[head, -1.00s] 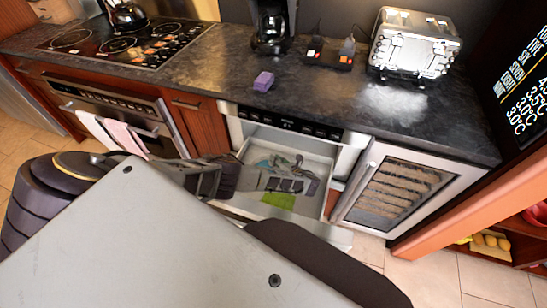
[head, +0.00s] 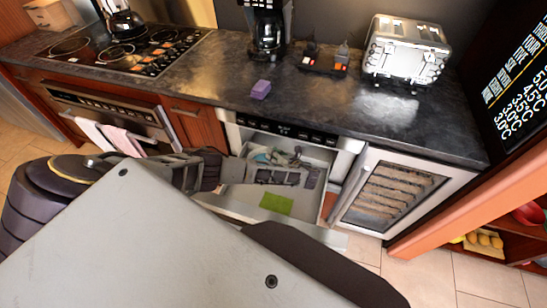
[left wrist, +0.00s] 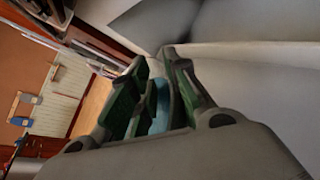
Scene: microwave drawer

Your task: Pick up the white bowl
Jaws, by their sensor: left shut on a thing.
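I cannot make out a white bowl for sure in either view. My left gripper (head: 212,168) is at the left side of the open drawer (head: 240,209), below the counter edge. In the left wrist view the left gripper (left wrist: 160,85) is shut on a narrow blue-green thing (left wrist: 160,106), mostly hidden between the dark fingers. Pale drawer walls lie just beyond it and to the right. My right gripper is not in view.
The drawer holds a green sheet (head: 277,204) and several grey and teal items (head: 265,157). A glass-fronted cooler (head: 390,195) stands to its right. A purple sponge (head: 261,89), coffee maker (head: 268,38) and toaster (head: 405,50) are on the counter.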

